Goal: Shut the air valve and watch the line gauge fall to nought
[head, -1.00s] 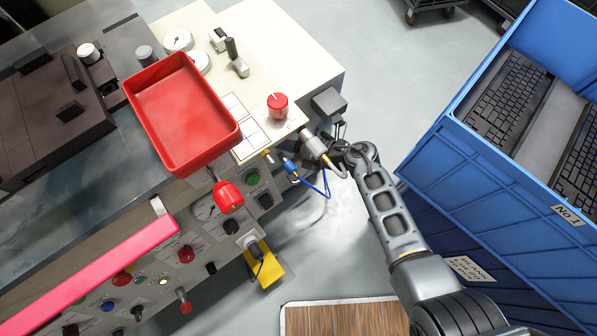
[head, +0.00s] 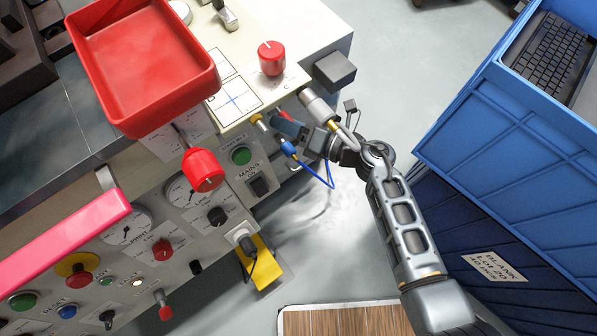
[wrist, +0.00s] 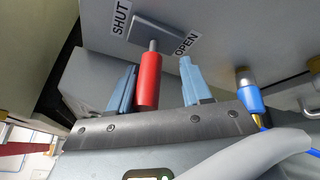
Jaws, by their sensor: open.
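The air valve's red lever (wrist: 148,82) hangs from a grey plate (wrist: 160,29) between a SHUT label (wrist: 121,17) and an OPEN label (wrist: 187,43). Which setting it is at, I cannot tell. My gripper (wrist: 158,82) is open, its blue fingers on either side of the red lever. The lever is close to the left finger; contact is unclear. In the head view my gripper (head: 289,122) is at the panel's right end, by the partly hidden lever. The line gauge (head: 179,194) is on the front panel, partly covered by a red knob; its reading is unclear.
A blue connector with a blue hose (head: 290,148) is just below my gripper. A red tray (head: 145,60) and red dial (head: 272,58) are above the panel. A blue crate (head: 500,120) stands at right. The floor between is clear.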

